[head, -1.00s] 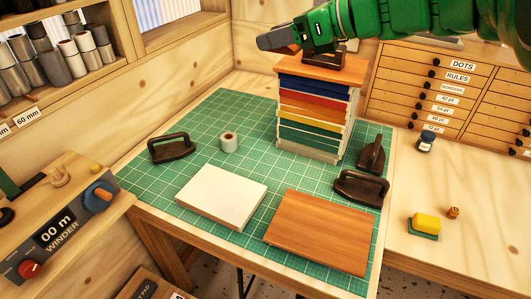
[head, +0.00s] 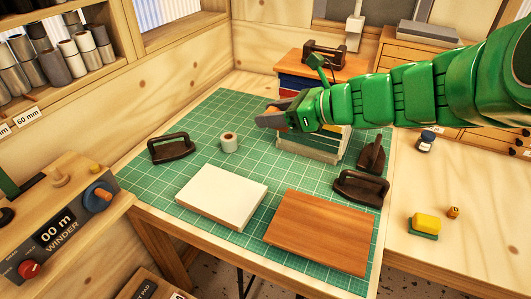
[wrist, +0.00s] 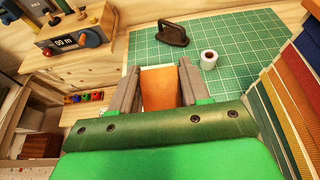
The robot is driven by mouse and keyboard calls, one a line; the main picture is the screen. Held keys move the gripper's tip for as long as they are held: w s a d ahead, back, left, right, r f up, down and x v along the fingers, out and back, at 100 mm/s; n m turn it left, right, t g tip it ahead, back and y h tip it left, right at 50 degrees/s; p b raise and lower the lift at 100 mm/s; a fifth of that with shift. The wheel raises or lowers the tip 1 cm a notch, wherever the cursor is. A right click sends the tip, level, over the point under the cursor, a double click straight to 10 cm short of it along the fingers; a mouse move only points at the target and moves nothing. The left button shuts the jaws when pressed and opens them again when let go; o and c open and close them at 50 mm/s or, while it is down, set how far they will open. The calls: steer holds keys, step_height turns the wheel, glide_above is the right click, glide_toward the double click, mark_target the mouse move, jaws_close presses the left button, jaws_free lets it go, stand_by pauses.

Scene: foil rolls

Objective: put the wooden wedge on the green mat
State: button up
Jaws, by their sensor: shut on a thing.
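My gripper (head: 268,117) is shut on the wooden wedge (wrist: 158,88), an orange-brown block between the two grey fingers in the wrist view. In the head view only a small orange bit of the wedge (head: 273,111) shows beside the fingers. The gripper is in front of the stack's left side, and it looks to be above the green mat (head: 225,112). I cannot tell how high the wedge is. The mat also shows in the wrist view (wrist: 200,35), beyond the fingers.
A stack of coloured boards (head: 310,150) stands behind my arm, with a dark handled weight (head: 325,50) on top. A white roll (head: 229,142), dark handled weights (head: 171,149), a white block (head: 222,196) and a brown board (head: 320,231) lie on the mat. Bare mat shows at left.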

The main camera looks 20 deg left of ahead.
step_height(320, 180, down, 12)
glide_above(260, 164)
steer(key=f, duration=0.9)
steer(key=shift+s+d, duration=0.3)
steer(key=shift+s, duration=0.1)
steer(key=shift+w+a+f, duration=0.25)
steer(key=shift+w+f, duration=0.05)
steer(key=shift+f, duration=1.8)
steer(key=shift+f, duration=0.15)
steer(key=o, duration=1)
